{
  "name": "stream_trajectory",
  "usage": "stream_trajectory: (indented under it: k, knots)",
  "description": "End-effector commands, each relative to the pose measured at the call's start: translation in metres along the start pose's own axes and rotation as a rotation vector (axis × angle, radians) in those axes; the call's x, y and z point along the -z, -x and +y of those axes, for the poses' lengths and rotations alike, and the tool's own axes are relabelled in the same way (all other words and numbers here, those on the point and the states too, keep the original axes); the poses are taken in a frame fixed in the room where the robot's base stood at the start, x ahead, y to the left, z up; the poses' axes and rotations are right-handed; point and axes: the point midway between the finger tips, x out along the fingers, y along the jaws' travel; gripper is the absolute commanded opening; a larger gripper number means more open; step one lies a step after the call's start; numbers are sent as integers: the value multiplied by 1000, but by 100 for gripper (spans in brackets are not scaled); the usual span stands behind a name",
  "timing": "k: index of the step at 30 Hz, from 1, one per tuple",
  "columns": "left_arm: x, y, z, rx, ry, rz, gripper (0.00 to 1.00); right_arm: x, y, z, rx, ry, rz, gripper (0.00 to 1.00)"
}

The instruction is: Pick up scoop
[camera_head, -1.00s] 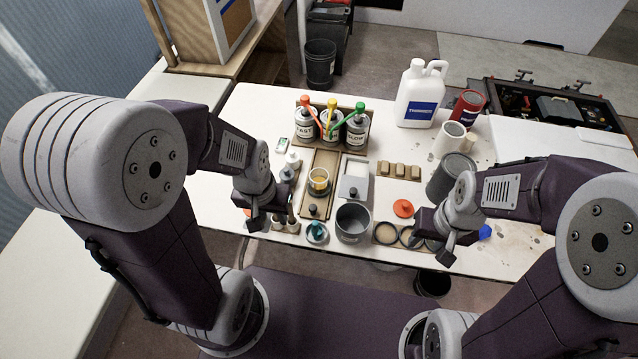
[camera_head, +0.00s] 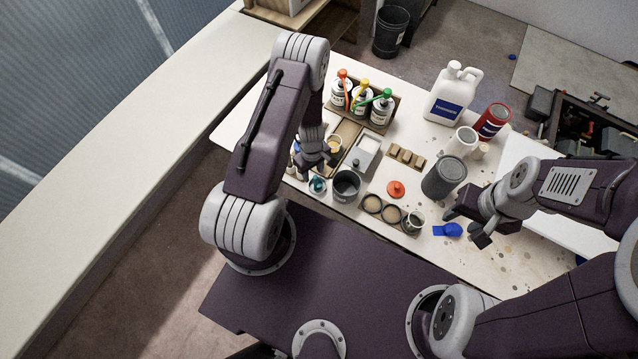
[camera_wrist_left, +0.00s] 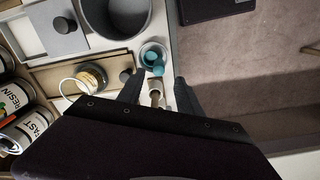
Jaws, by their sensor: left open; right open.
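A small blue object (camera_head: 447,230) with a rounded end and a flat tab, which looks like the scoop, lies on the table near its front edge. My right gripper (camera_head: 468,226) is open just to its right; I cannot tell its height above the table. My left gripper (camera_head: 316,164) is open over the left part of the table. In the left wrist view a wooden-handled item (camera_wrist_left: 156,93) shows between its fingers (camera_wrist_left: 157,92), with no clear grip on it. A teal item stands in a clear cup (camera_wrist_left: 153,56) just beyond.
A dark grey pot (camera_head: 346,184), ring-shaped holders (camera_head: 372,203), an orange lid (camera_head: 396,189) and a grey can (camera_head: 443,177) crowd the table's middle. The table's front right is mostly clear.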

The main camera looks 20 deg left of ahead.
Motion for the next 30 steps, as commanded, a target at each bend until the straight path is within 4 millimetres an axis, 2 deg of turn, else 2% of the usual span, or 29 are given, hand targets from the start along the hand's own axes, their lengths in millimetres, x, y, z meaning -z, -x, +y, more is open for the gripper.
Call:
stream_trajectory:
  k: [1, 4, 6, 11, 19, 26, 27, 30]
  knots:
    - [0, -14, 0, 1, -1, -1, 42, -2, -14, 0, 0, 0, 0, 44]
    - [-1, -32, 0, 1, -2, -1, 42, -3, -32, 1, 0, 0, 0, 44]
    - [-1, -39, 0, 1, -3, -1, 42, -4, -38, 1, 0, 0, 0, 44]
    - [-1, -40, 0, 1, -4, -2, 42, -4, -39, 1, 0, 0, 0, 44]
    - [-2, -89, 2, 1, -4, -2, 42, -9, -84, 2, 0, 0, 0, 44]
    - [-2, -86, 2, 1, -4, -2, 42, -8, -81, 2, 0, 0, 0, 44]
    - [-2, -86, 2, 1, -4, -2, 37, -8, -81, 2, 0, 0, 0, 44]
    - [-2, -86, 2, 1, -4, -2, 9, -8, -81, 2, 0, 0, 0, 44]
